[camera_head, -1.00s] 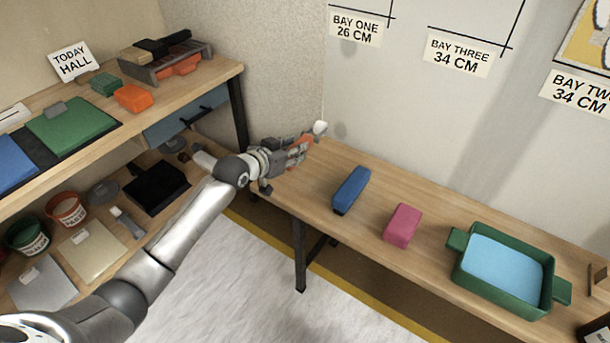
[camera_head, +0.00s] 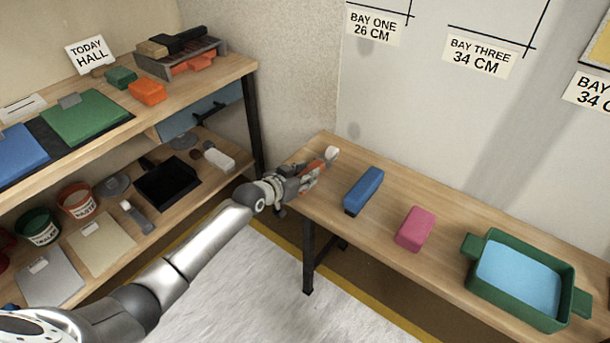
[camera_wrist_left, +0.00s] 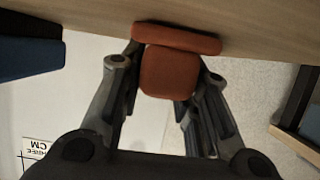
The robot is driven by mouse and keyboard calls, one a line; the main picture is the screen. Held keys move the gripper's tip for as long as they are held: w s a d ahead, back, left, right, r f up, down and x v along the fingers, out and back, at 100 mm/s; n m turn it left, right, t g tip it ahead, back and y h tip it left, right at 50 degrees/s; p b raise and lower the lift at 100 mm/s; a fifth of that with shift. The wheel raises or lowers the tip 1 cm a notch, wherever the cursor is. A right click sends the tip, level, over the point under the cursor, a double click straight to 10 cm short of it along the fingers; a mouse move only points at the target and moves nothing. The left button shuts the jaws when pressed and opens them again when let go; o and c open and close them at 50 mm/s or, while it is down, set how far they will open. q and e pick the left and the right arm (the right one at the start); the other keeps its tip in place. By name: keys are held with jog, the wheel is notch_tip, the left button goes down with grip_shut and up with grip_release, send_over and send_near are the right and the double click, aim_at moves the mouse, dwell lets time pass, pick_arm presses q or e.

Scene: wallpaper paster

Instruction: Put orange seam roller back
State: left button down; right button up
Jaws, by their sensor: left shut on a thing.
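The orange seam roller (camera_head: 312,168) has an orange handle and a white roller end. My left gripper (camera_head: 300,180) is shut on it above the left end of the wooden bench. In the left wrist view the orange handle (camera_wrist_left: 168,72) lies between the two dark fingers, close to the wooden bench surface. I cannot tell whether it touches the bench. My right gripper is not in view.
The bench also holds a blue block (camera_head: 364,188), a pink block (camera_head: 415,229) and a green tray (camera_head: 478,288) with a light blue inside. At left, a shelf unit carries a tool rack (camera_head: 150,66), an orange block (camera_head: 147,92) and a black tray (camera_head: 168,186).

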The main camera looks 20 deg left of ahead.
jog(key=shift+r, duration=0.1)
pick_arm(q)
jog(key=c, duration=1.1)
grip_release()
jog(key=shift+f, duration=0.1)
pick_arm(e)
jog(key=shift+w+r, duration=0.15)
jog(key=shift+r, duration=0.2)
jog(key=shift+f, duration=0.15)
pick_arm(q)
jog(key=shift+s+a, duration=0.15)
jog(key=shift+s, duration=0.2)
jog(key=p+v, duration=0.2)
jog(key=v, duration=0.8)
jog(key=shift+a, duration=0.15)
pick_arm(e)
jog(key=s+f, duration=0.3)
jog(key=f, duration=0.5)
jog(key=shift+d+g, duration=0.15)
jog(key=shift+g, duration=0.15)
